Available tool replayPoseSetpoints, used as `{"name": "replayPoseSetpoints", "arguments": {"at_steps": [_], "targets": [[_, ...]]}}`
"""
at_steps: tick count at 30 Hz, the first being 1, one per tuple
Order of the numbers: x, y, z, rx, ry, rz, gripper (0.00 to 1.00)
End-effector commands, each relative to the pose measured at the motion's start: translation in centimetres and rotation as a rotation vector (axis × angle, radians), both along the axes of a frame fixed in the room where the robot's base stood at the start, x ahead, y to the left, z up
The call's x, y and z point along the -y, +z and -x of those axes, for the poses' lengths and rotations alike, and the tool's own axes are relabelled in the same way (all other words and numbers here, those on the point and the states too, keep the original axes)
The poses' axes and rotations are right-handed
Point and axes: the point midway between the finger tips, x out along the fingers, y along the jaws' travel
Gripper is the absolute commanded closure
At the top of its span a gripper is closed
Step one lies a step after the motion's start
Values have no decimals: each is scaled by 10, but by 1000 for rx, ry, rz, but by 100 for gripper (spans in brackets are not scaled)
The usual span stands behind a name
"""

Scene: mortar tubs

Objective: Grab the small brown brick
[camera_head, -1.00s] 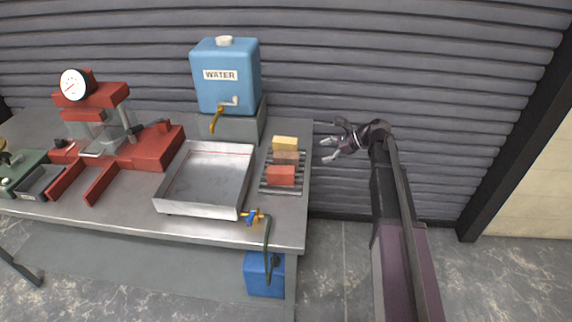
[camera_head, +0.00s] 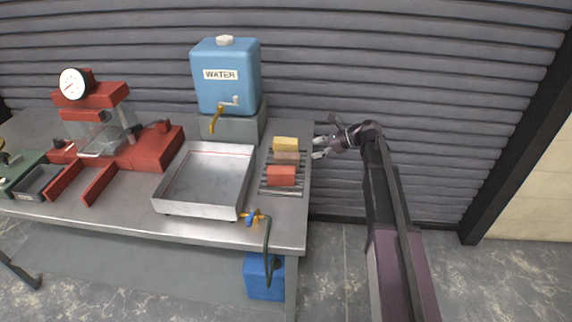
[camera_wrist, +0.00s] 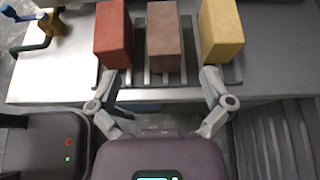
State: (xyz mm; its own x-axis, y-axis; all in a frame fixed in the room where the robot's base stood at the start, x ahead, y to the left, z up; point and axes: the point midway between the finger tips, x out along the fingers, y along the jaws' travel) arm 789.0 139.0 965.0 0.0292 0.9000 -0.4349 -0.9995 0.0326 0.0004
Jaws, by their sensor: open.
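The small brown brick (camera_head: 287,156) sits on a slatted rack between a yellow brick (camera_head: 285,143) and a red brick (camera_head: 281,175). In the wrist view the brown brick (camera_wrist: 163,40) stands in the middle, with the red brick (camera_wrist: 113,35) to its left and the yellow brick (camera_wrist: 221,32) to its right. My gripper (camera_head: 318,147) is open and empty, just right of the rack at the table's right edge. In the wrist view its fingers (camera_wrist: 160,88) are spread wide, in front of the red and yellow bricks, with the brown brick between their lines.
The rack (camera_head: 277,191) lies near the table's right end. A metal tray (camera_head: 207,180) is left of it, and a blue water tank (camera_head: 226,76) stands behind. A yellow-and-blue valve (camera_head: 252,217) is at the front edge. A red press (camera_head: 150,148) stands farther left.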

Motion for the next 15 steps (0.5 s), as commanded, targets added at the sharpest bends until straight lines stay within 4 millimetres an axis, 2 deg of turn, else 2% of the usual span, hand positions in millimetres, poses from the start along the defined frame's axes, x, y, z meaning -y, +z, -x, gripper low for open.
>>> {"name": "replayPoseSetpoints", "arguments": {"at_steps": [1, 9, 15], "targets": [[-8, -8, 0, 0, 1, 0, 0], [-40, -22, -2, 1, 0, 0, 0], [-47, -23, -2, 0, -1, 0, 0]]}}
